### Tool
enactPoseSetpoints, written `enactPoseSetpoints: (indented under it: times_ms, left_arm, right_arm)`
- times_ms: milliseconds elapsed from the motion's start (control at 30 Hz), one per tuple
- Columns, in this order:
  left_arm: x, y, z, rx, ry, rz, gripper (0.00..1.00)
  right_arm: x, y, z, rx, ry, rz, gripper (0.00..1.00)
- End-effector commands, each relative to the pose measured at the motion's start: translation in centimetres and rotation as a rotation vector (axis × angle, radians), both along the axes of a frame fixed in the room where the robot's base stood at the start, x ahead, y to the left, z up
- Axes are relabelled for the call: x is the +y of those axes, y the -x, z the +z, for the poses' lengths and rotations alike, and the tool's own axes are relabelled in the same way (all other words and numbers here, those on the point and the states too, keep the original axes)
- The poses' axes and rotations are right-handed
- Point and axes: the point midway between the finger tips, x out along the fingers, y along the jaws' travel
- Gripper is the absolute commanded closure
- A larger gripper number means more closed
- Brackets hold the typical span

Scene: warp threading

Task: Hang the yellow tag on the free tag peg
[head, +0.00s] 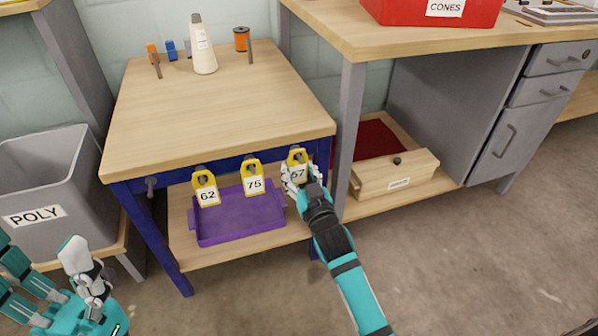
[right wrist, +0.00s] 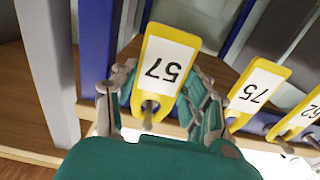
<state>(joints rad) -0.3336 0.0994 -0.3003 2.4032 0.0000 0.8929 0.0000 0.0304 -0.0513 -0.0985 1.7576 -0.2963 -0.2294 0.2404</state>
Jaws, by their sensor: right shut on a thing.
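Yellow tag 57 (head: 298,172) is at the right end of the row on the table's front rail; it also shows upside down in the right wrist view (right wrist: 166,72). My right gripper (head: 299,180) is shut on it, fingers at both sides. A peg end shows at the tag's hole. Yellow tag 75 (head: 252,180) and yellow tag 62 (head: 206,190) hang on pegs to its left. A bare peg (head: 151,184) sticks out at the rail's left end. My left gripper (head: 55,268) is empty at the lower left, its fingers spread apart.
A purple tray (head: 222,238) lies on the lower shelf below the tags. A grey POLY bin (head: 75,215) stands left of the table. A wooden drawer (head: 395,180) and the desk leg (head: 347,140) are close to the right.

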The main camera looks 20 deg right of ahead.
Motion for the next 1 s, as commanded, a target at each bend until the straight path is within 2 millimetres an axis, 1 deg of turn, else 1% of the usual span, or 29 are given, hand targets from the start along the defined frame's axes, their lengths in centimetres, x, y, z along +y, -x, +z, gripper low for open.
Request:
enactPoseSetpoints:
  times_ms: [33, 67, 200, 267, 533, 667, 767, 1000]
  left_arm:
    - [0.0, 0.0, 0.0, 0.001, 0.001, 0.0, 0.25]
    - [0.0, 0.0, 0.0, 0.001, 0.001, 0.0, 0.25]
    - [0.0, 0.0, 0.0, 0.003, 0.0, 0.0, 0.25]
    - [0.0, -0.1, 0.0, 0.003, 0.0, 0.0, 0.25]
    - [0.0, -0.2, -0.2, 0.012, 0.003, 0.003, 0.25]
    - [0.0, -0.2, -0.2, 0.009, 0.002, 0.003, 0.25]
    - [0.0, -0.1, -0.1, 0.008, 0.001, 0.002, 0.25]
    - [0.0, -0.1, -0.1, 0.005, 0.0, 0.001, 0.25]
  right_arm:
    - [0.0, 0.0, 0.0, 0.0, 0.0, 0.0, 0.76]
    - [0.0, 0.0, 0.0, 0.0, 0.0, 0.0, 0.53]
    - [0.0, 0.0, 0.0, 0.0, 0.0, 0.0, 0.35]
    - [0.0, 0.0, 0.0, 0.0, 0.0, 0.0, 0.27]
    - [0.0, 0.1, 0.0, 0.001, 0.0, 0.0, 0.27]
    - [0.0, 1.1, -0.1, 0.001, 0.0, 0.0, 0.27]
    - [-0.1, 2.8, -0.2, 0.003, -0.001, 0.0, 0.27]
    - [-0.3, 8.0, -0.2, 0.004, 0.0, 0.0, 0.27]
